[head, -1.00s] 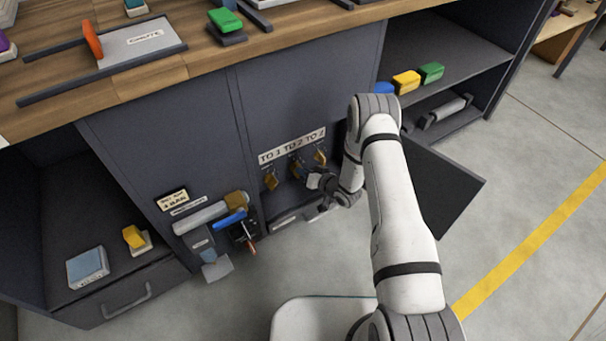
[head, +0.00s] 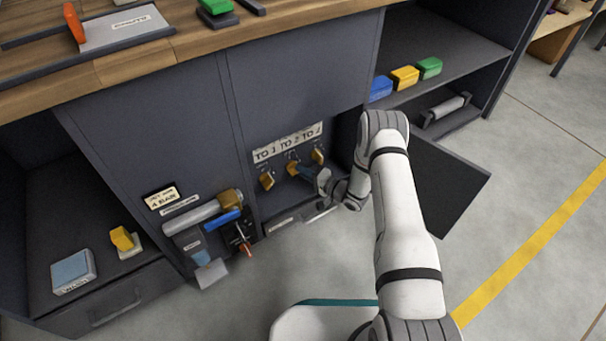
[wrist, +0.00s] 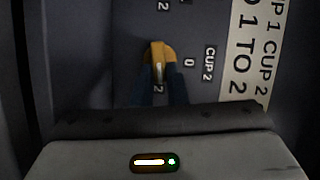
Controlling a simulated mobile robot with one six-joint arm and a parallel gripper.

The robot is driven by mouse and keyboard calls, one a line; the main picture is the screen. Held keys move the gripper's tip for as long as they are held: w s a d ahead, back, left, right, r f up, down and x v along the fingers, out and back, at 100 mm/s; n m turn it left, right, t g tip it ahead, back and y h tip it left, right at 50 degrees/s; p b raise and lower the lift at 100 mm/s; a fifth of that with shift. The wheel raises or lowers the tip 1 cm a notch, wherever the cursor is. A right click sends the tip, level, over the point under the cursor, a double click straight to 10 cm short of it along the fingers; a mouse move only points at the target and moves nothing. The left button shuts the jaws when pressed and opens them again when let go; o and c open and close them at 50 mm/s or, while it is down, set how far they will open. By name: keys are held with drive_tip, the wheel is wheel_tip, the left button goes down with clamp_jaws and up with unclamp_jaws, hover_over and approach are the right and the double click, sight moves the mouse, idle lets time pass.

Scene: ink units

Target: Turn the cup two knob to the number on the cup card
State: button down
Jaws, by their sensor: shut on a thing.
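The cup two knob (wrist: 158,52) is yellow and stands between my two blue fingertips in the wrist view. A pale mark on it points down the picture toward a "2". A "0" (wrist: 189,63) and the label "CUP 2" (wrist: 208,64) are to its right. My gripper (wrist: 161,78) is shut on this knob. In the head view my gripper (head: 300,170) reaches the middle yellow knob (head: 292,167) from the right. The cup card (head: 288,144) is a white strip above the knobs; it reads "TO 2" for cup 2.
Other yellow knobs flank it, left (head: 267,180) and right (head: 318,156). An open door (head: 437,185) is right of my arm. A unit with a blue lever (head: 222,224) is at the left. Blue, yellow and green blocks (head: 404,79) sit on the right shelf.

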drive_tip(key=shift+w+f+m+y+b, duration=0.1)
drive_tip(key=shift+f+m+y+b, duration=0.15)
drive_tip(key=shift+m, duration=0.45)
drive_tip(key=shift+d+r, duration=0.1)
drive_tip(key=c, duration=1.4)
unclamp_jaws()
drive_tip(key=shift+c, duration=0.2)
drive_tip(key=p+v, duration=0.2)
drive_tip(key=v, duration=0.5)
drive_tip(key=shift+d+p, duration=0.1)
drive_tip(key=shift+p, duration=0.2)
drive_tip(key=shift+s+d, duration=0.2)
drive_tip(key=shift+s, duration=0.1)
